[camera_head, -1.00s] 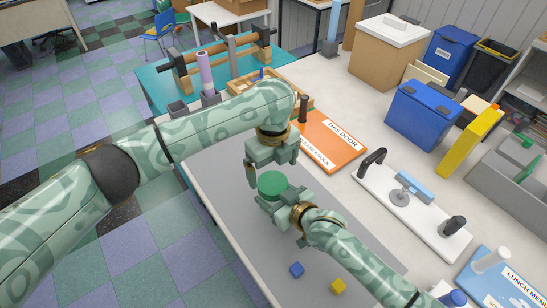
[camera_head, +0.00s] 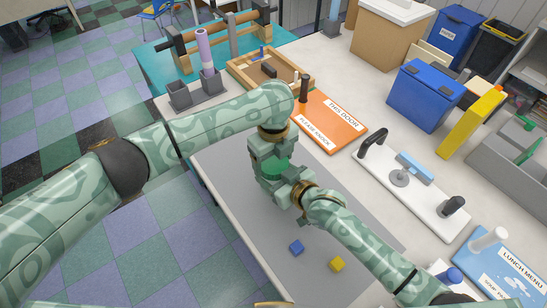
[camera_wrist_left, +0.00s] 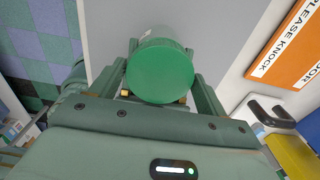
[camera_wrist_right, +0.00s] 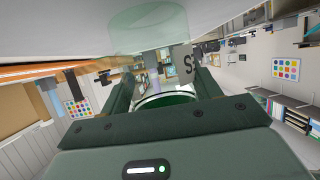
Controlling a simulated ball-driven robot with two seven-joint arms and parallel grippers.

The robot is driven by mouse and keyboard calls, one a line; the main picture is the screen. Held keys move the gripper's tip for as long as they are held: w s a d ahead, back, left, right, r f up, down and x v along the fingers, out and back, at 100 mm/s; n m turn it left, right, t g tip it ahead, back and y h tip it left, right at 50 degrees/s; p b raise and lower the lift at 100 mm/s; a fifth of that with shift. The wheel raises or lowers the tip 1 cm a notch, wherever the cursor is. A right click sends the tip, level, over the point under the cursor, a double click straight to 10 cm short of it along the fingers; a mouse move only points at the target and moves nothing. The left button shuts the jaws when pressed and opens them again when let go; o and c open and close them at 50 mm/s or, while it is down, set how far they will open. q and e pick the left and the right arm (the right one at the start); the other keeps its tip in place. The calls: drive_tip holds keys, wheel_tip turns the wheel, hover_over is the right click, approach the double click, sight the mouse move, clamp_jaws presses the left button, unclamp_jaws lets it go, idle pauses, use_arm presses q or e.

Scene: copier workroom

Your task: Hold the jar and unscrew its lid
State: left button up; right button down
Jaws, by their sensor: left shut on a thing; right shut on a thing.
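The jar has a round green lid, seen in the head view (camera_head: 279,164) and from above in the left wrist view (camera_wrist_left: 160,72). My left gripper (camera_head: 270,170) comes from above and is shut on the lid, one finger on each side. My right gripper (camera_head: 283,190) comes from the side, lower down, and is shut on the jar. The jar's see-through green body shows in the right wrist view (camera_wrist_right: 152,30). In the head view the grippers hide most of the jar.
An orange sign (camera_head: 330,122), a white board with black handles (camera_head: 415,195) and a blue bin (camera_head: 424,95) stand to the right.

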use_arm(q)
drive_tip(key=n, duration=0.5)
use_arm(e)
drive_tip(key=shift+s+a, duration=0.1)
use_arm(q)
drive_tip(key=n, duration=0.5)
drive_tip(key=shift+r, duration=0.1)
drive_tip(key=o, duration=1.1)
drive_tip(key=shift+s+d, duration=0.1)
